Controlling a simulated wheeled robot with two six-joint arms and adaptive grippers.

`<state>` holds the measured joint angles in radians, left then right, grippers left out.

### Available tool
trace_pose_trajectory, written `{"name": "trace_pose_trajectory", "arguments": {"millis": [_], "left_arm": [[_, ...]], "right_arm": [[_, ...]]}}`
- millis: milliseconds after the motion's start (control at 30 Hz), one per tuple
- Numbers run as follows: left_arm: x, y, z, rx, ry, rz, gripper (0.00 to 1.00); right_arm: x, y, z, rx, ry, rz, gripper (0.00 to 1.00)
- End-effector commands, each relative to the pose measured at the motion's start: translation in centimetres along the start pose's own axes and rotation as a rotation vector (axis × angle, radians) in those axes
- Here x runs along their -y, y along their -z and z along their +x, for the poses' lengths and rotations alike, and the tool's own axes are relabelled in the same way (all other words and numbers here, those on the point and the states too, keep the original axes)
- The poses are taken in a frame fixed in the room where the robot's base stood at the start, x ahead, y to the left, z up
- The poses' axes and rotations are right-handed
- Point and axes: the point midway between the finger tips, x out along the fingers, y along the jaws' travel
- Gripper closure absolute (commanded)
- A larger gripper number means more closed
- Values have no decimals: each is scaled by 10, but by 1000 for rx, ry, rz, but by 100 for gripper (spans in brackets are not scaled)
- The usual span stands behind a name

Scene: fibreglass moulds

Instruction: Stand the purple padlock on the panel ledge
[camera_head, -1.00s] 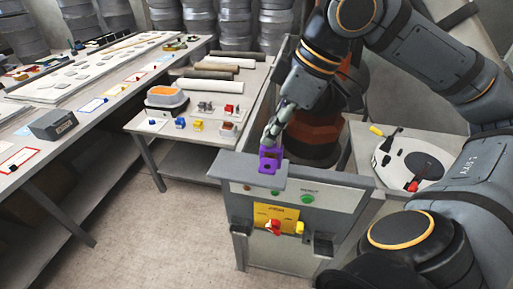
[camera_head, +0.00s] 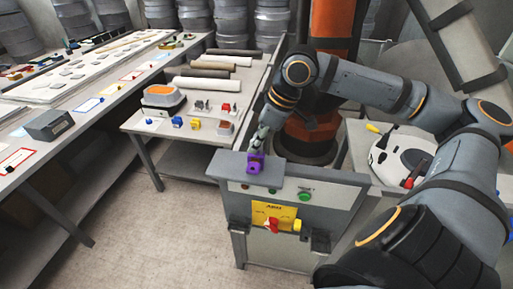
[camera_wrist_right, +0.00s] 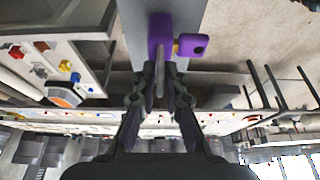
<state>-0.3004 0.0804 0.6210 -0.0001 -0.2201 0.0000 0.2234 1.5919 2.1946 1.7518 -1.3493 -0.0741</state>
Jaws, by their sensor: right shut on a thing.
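The purple padlock (camera_head: 255,165) is at the grey panel ledge (camera_head: 268,181) on top of the control panel (camera_head: 285,210). It looks upright, body down; whether its base touches the ledge I cannot tell. My right gripper (camera_head: 260,143) comes down from above and is shut on the padlock's shackle. In the right wrist view the gripper (camera_wrist_right: 160,88) has its fingers on either side of the grey shackle, with the purple body (camera_wrist_right: 159,32) beyond the fingertips and a purple-headed key (camera_wrist_right: 193,44) sticking out sideways. My left gripper is not in view.
The panel front carries a yellow plate (camera_head: 272,214) with a red part and a green button (camera_head: 305,197). A table (camera_head: 150,125) with rolls and small padlocks stands behind left. A white round mould (camera_head: 405,155) lies to the right. An orange column (camera_head: 332,45) rises behind.

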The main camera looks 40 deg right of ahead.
Motion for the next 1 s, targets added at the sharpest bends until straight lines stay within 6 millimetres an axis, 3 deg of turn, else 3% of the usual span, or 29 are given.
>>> {"name": "trace_pose_trajectory", "arguments": {"millis": [333,367,533,867,1000], "left_arm": [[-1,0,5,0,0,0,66],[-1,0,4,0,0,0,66],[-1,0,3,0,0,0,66],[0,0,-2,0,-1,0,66],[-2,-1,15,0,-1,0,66]], "right_arm": [[0,-2,4,-1,-1,0,100],[0,-2,4,0,0,0,88],[0,-1,2,0,-1,0,67],[0,1,-3,0,-1,0,67],[-2,0,-16,-4,-7,1,67]]}}
